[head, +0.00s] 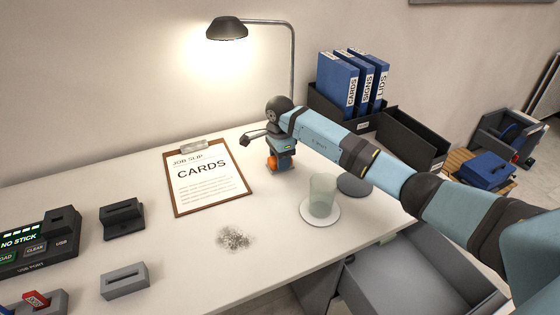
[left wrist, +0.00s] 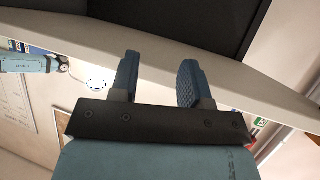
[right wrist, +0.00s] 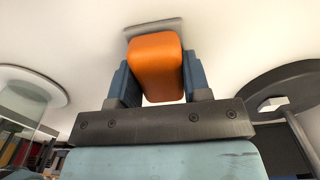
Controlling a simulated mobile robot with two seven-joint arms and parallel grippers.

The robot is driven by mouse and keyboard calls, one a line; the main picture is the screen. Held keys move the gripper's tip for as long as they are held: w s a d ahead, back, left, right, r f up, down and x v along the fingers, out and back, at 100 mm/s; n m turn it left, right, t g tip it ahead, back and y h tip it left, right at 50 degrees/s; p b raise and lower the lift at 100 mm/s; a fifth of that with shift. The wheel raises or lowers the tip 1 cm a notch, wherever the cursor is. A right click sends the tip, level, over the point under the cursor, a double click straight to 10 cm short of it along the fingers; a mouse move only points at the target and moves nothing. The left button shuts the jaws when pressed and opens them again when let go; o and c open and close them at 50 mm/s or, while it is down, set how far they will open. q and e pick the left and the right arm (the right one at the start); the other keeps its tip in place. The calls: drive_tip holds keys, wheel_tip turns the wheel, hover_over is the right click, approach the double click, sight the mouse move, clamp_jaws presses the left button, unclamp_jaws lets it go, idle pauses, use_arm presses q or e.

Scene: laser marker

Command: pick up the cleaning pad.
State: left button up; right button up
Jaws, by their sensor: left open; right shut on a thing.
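The cleaning pad shows in the right wrist view as an orange block (right wrist: 156,68) with a grey strip at its far end. My right gripper (right wrist: 155,85) is shut on it, one finger on each side. In the head view the orange pad (head: 271,163) shows just below my right gripper (head: 281,160), at the desk top near the clipboard. Whether the pad touches the desk is hard to tell. My left gripper (left wrist: 157,80) is open and empty in the left wrist view; it is not in the head view.
A glass (head: 322,195) on a white coaster stands right of the pad, below my right arm. A clipboard (head: 207,180) lies to the left. A patch of grey dust (head: 234,238) lies in front. A lamp (head: 228,30) stands behind. An open drawer (head: 400,275) is at lower right.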

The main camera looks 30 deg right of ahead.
wheel_tip(320, 180, up, 20)
drive_tip(key=p, duration=0.3)
idle(0.3)
